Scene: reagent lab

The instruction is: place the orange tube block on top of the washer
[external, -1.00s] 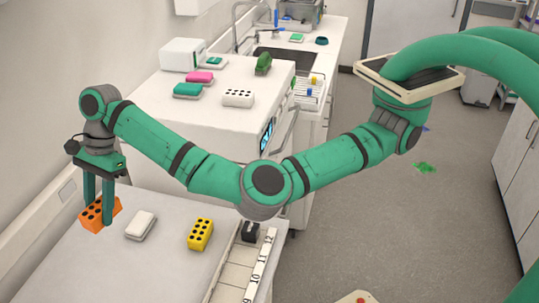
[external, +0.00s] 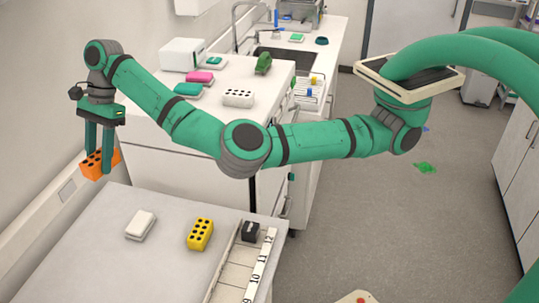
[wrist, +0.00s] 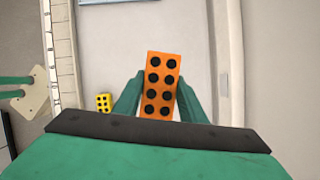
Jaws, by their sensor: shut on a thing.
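The orange tube block (external: 99,163), with black holes on top, is held between the fingers of my gripper (external: 99,150) at the left of the external view. It hangs above the far left end of the near bench, clear of the surface. In the wrist view the orange block (wrist: 161,86) sits between the two green fingers of my gripper (wrist: 158,97), slightly tilted. The washer (external: 186,143) is the white box-shaped machine behind the near bench; my arm crosses in front of part of it.
On the washer top stand a white tube block (external: 238,97), teal (external: 188,90) and pink (external: 199,77) items, a green object (external: 263,64) and a white box (external: 183,54). The front left of the top looks clear. A yellow block (external: 200,234) and white item (external: 140,225) are on the bench.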

